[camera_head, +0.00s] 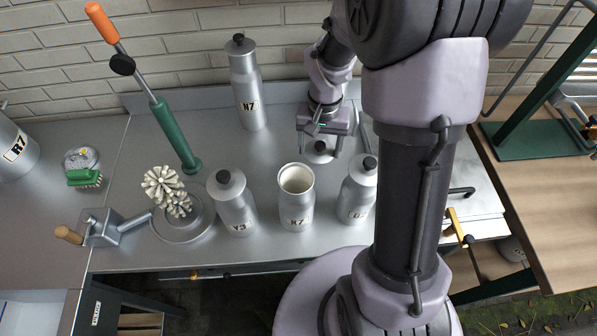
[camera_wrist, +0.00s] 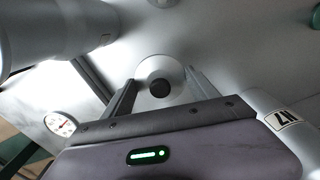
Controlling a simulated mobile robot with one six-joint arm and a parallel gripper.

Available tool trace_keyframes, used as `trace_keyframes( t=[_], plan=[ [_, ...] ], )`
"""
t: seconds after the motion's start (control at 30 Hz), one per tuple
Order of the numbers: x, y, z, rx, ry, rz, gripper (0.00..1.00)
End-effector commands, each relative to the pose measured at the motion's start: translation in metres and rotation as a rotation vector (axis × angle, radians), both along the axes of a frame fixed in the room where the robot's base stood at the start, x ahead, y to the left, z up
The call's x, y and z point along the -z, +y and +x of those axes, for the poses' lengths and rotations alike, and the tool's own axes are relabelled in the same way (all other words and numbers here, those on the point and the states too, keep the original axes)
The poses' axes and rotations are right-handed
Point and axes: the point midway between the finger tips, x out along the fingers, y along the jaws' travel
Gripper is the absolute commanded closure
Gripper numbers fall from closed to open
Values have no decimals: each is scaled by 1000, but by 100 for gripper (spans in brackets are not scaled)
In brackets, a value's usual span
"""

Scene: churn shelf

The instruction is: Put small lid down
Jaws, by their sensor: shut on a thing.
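The small lid (camera_head: 320,153) is a pale grey disc with a black knob. My gripper (camera_head: 322,143) is shut on it, behind the row of cans in the head view. In the wrist view the lid (camera_wrist: 162,72) sits between the two fingers (camera_wrist: 160,92), its knob facing the camera. I cannot tell whether its underside touches the metal bench (camera_head: 270,155). An open can (camera_head: 296,211) marked K7 or X7 stands just in front and to the left, its mouth uncovered.
A lidded can marked Y3 (camera_head: 235,206) stands left of the open can, and another lidded can (camera_head: 356,192) stands right. Can N7 (camera_head: 247,92) is at the back. A green-based lever (camera_head: 178,138) and a round tray with a pale brush head (camera_head: 168,190) are farther left.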

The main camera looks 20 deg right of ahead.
Motion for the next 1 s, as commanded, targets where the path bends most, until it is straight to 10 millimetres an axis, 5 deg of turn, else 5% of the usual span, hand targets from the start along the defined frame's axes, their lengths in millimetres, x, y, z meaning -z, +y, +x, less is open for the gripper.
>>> trace_keyframes(
  t=[0.4, 0.7, 1.0],
  plan=[
    [-41, -113, -43, 722, -4, -1, 73],
    [-56, -155, -71, 1033, -5, -1, 73],
    [-2, -155, -72, 1036, -4, -2, 73]
  ],
)
